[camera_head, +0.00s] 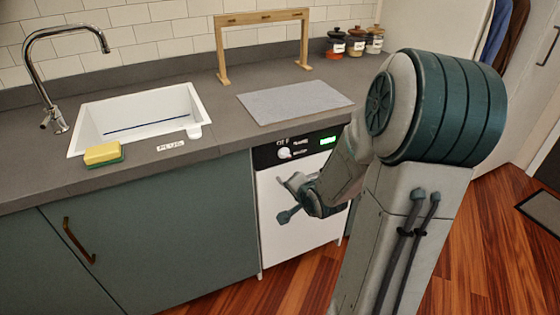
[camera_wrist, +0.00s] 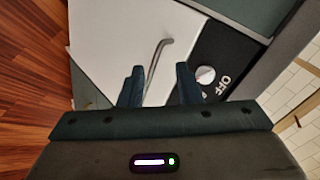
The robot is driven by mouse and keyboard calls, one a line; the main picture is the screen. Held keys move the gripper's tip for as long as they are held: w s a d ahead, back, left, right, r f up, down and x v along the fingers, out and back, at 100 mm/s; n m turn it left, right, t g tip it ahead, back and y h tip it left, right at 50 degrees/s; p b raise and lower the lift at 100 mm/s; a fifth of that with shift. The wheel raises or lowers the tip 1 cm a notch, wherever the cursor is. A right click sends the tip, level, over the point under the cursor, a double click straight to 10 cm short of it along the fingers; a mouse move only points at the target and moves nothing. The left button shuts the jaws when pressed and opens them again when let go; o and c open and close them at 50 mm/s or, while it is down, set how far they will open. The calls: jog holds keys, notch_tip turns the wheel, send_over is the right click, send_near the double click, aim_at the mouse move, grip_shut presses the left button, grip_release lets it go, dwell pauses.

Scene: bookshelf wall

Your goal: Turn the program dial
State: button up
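The program dial (camera_head: 284,153) is a small white round knob on the black control panel at the top of the white dishwasher front (camera_head: 285,242). The panel has "OFF" lettering and a lit green display (camera_head: 327,141). In the wrist view the dial (camera_wrist: 205,75) lies right of both fingers, by the "OFF" lettering. My gripper (camera_wrist: 160,70) is open, with a gap between its two dark fingers and nothing held. A grey bar handle (camera_wrist: 157,58) shows between and beyond the fingers. In the head view my gripper is in front of the dishwasher, below the dial and apart from it.
The grey countertop (camera_head: 215,110) overhangs the panel. On it are a white sink (camera_head: 140,110), a yellow sponge (camera_head: 103,153), a grey mat (camera_head: 295,101), a wooden frame (camera_head: 262,17) and several jars. Teal cabinets (camera_head: 170,235) stand left of the dishwasher.

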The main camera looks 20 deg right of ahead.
aim_at(287, 157)
jog(key=w+d+m+t+y+b, duration=0.1)
jog(key=d+m+t+b, duration=0.45)
jog(key=m+t, duration=0.35)
jog(key=shift+m+g, duration=0.5)
jog(key=shift+m, duration=0.1)
jog(key=w, duration=0.4)
jog(key=w+b, duration=0.1)
jog(key=w, duration=0.8)
jog(key=shift+w+a+f+b, duration=0.25)
jog(key=shift+w+f+b, duration=0.05)
jog(key=shift+w+b, duration=0.1)
grip_shut()
